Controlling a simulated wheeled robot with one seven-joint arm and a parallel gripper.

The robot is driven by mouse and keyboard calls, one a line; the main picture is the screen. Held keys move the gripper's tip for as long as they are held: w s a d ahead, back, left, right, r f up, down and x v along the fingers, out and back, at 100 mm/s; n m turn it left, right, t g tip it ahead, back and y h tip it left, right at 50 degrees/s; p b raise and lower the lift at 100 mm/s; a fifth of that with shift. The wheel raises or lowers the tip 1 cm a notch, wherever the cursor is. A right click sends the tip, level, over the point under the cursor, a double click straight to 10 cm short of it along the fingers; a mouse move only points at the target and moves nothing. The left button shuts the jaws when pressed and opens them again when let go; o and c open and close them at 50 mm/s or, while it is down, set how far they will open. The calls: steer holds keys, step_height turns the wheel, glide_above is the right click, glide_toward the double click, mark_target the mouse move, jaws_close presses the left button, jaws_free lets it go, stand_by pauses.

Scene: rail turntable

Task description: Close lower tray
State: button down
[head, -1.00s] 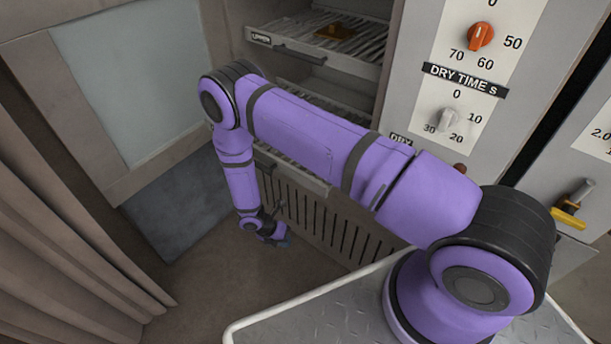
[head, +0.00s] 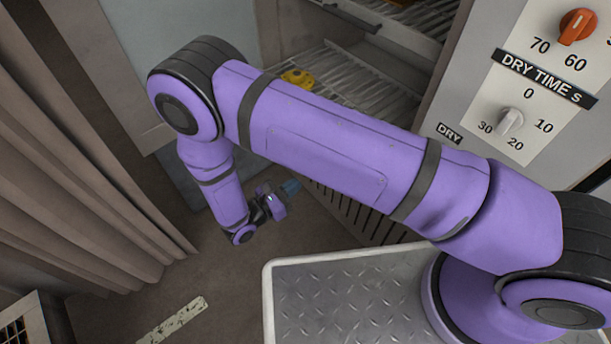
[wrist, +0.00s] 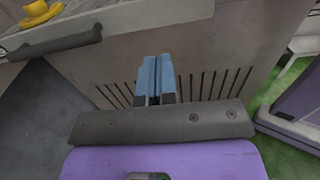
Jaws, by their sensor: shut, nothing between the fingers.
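The lower tray is a wire rack (head: 350,88) in the cabinet opening, with a yellow piece (head: 298,78) on it. My arm hides its front edge in the head view. In the wrist view, the tray's dark handle (wrist: 55,45) and front show at the upper left, with the yellow piece (wrist: 40,12) on top. My gripper (head: 291,187) is low, below the tray. In the wrist view its blue fingertips (wrist: 157,65) are together and empty, in front of the slotted panel, right of the handle and apart from it.
An upper tray (head: 392,22) sits above the lower one. The slotted panel (wrist: 205,82) lies below the tray. A control panel with an orange knob (head: 577,27) is at the right. A curtain (head: 75,170) hangs at the left. The brown floor (head: 215,262) is clear nearby.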

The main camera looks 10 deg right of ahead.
steer(key=x, duration=1.2)
steer(key=shift+w+d, duration=0.15)
steer(key=x, duration=2.6)
steer(key=shift+w+d+f, duration=0.1)
steer(key=shift+w+d, duration=0.1)
steer(key=shift+w, duration=0.05)
steer(key=shift+w+d, duration=0.15)
steer(key=shift+d, duration=0.1)
steer(key=shift+d+r, duration=0.1)
steer(key=shift+r, duration=0.1)
steer(key=shift+a+f, duration=0.1)
steer(key=shift+a, duration=0.25)
steer(key=v, duration=1.4)
steer(key=shift+s, duration=0.2)
